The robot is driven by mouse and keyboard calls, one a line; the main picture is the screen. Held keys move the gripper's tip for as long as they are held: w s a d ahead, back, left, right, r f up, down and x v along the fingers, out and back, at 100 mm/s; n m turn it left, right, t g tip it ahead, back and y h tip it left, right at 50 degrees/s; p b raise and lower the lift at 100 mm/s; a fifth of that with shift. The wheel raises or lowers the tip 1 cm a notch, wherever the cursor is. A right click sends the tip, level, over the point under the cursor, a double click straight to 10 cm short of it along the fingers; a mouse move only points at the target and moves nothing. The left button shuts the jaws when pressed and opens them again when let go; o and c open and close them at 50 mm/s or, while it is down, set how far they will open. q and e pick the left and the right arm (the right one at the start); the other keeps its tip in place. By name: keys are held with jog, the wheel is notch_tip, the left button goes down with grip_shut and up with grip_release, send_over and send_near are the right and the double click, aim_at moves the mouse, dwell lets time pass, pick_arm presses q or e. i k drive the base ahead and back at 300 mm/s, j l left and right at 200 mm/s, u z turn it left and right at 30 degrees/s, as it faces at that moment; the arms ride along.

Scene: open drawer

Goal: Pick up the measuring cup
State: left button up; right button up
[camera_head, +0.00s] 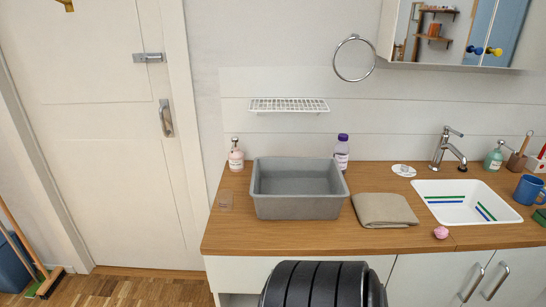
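I cannot clearly make out a measuring cup in the head view. A blue mug (528,190) with a handle stands at the far right of the counter, beside the sink. The inside of the grey bin (297,208) looks empty in the part that shows. Neither of my grippers is in view.
The wooden counter (225,238) carries a pink pump bottle (236,155), a purple-capped bottle (341,152), a folded beige towel (385,210), a pink ball-like item (441,232) and a white sink (465,203) with a faucet (444,148). The counter's front left is clear. A broom leans at far left.

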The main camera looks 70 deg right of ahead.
aim_at(224, 197)
jog(key=z, duration=1.95)
